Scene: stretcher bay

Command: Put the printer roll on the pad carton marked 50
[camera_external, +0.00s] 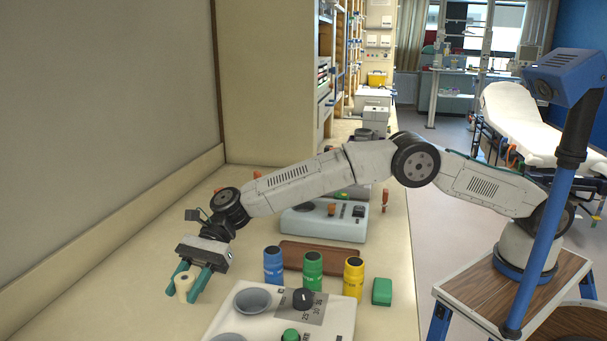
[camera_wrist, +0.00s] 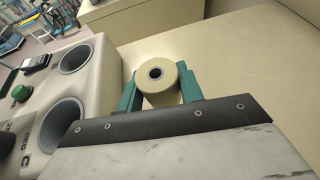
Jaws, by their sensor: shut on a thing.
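The printer roll (camera_external: 184,284) is a short cream cylinder with a dark hole through its core. My gripper (camera_external: 183,290) is shut on it at the left of the outside view, with a green finger on either side. In the wrist view the roll (camera_wrist: 160,85) sits between the two green fingers of my gripper (camera_wrist: 157,92), its holed end facing the camera. It is over the pale counter (camera_external: 150,315); I cannot tell the gap beneath it. I see no carton with a readable 50 in either view.
A pale device (camera_external: 340,318) with round cups and a black knob stands right of my gripper. Blue (camera_external: 273,265), green (camera_external: 313,270) and yellow (camera_external: 353,277) bottles stand behind it. A plain beige block (camera_wrist: 140,20) shows at the wrist view's top. Counter left of the device is clear.

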